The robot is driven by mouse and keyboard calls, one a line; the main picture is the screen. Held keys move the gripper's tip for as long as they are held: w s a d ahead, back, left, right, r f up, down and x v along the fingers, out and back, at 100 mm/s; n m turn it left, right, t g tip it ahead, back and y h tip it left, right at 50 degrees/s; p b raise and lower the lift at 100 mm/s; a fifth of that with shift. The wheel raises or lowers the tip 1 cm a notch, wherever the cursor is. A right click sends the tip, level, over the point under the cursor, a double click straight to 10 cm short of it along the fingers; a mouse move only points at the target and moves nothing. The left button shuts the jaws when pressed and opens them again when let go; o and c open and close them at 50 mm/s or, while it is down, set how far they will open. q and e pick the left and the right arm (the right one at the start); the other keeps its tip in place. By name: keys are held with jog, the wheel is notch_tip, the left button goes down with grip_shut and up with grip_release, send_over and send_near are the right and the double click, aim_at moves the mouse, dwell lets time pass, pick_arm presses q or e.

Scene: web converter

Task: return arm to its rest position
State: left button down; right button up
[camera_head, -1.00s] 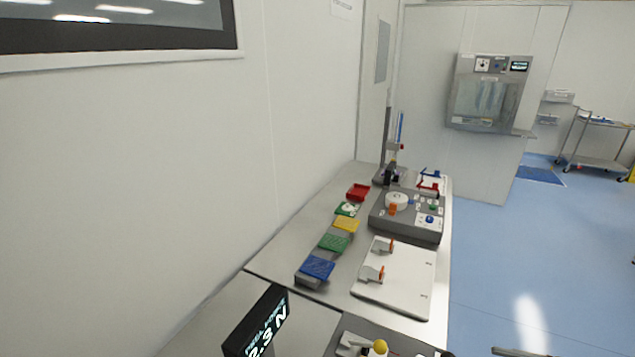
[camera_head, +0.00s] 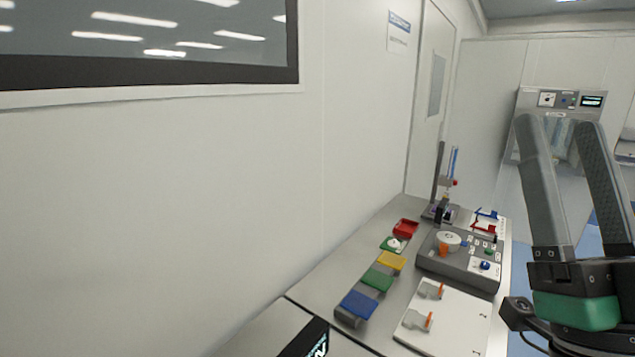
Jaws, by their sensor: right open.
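My right gripper (camera_head: 562,128) is at the right of the head view, raised in front of the camera with its two grey fingers pointing up. The fingers stand apart with nothing between them, so it is open and empty. A green band shows at its base. The gripper hides part of the wall cabinet and the floor behind it. My left gripper is not in view.
A bench runs along the left wall.

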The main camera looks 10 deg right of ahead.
jog(key=s+a+r+n+g+y+p, duration=0.1)
jog(key=s+a+r+n+y+p, duration=0.15)
jog(key=a+n+y, duration=0.45)
notch_tip(320, 180, up, 31)
jog(key=m+y+p, duration=0.1)
jog(key=m+p, duration=0.1)
jog(key=p, duration=3)
jog(key=shift+w+a+r+y, duration=0.15)
jog(key=shift+w+a+y, duration=0.15)
jog(key=shift+w, duration=0.15)
